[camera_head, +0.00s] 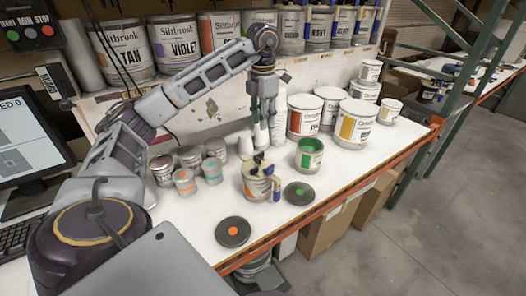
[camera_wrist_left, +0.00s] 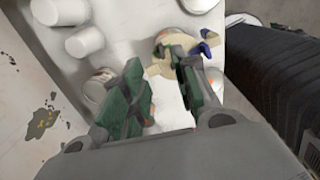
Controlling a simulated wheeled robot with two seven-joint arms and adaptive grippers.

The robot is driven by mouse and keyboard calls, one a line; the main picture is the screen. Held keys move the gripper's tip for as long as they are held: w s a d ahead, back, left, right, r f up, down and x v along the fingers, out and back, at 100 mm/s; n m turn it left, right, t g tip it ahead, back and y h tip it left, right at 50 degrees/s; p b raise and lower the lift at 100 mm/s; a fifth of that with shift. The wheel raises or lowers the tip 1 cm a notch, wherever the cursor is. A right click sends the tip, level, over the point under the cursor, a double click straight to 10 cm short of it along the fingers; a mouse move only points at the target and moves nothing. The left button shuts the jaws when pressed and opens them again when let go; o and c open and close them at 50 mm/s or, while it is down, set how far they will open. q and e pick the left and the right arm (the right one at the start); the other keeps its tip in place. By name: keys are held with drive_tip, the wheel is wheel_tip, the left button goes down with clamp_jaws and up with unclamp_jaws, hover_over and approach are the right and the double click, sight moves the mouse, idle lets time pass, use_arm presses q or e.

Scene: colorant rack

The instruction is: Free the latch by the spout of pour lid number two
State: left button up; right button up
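A can (camera_head: 257,190) stands on the white bench, with a tan pour lid (camera_head: 256,167) on top and a blue part (camera_head: 276,186) at its right side. The pour lid also shows in the left wrist view (camera_wrist_left: 176,48), with its blue part (camera_wrist_left: 210,38) to the right. Its number, spout and latch are too small to tell apart. My left gripper (camera_head: 263,125) points down above the bench, just behind the pour lid and apart from it. In the left wrist view its fingers (camera_wrist_left: 165,95) are spread with nothing held. My right gripper is not in view.
An open can of green paint (camera_head: 309,155) stands to the right of the pour-lid can. Dark discs with a green dot (camera_head: 299,192) and an orange dot (camera_head: 233,231) lie in front. Small tins (camera_head: 213,171) stand left; large white cans (camera_head: 304,116) stand behind right.

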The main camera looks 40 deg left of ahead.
sight(263, 152)
use_arm(q)
wheel_tip(263, 152, down, 5)
drive_tip(key=shift+r+b, duration=0.1)
drive_tip(key=shift+b, duration=0.95)
drive_tip(key=shift+f, duration=3.95)
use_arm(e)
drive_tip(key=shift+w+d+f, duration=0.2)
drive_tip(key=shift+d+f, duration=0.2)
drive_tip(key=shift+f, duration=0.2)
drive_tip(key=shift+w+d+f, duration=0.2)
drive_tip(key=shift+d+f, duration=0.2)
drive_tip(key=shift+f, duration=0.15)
use_arm(q)
drive_tip(key=shift+c, duration=0.3)
clamp_jaws()
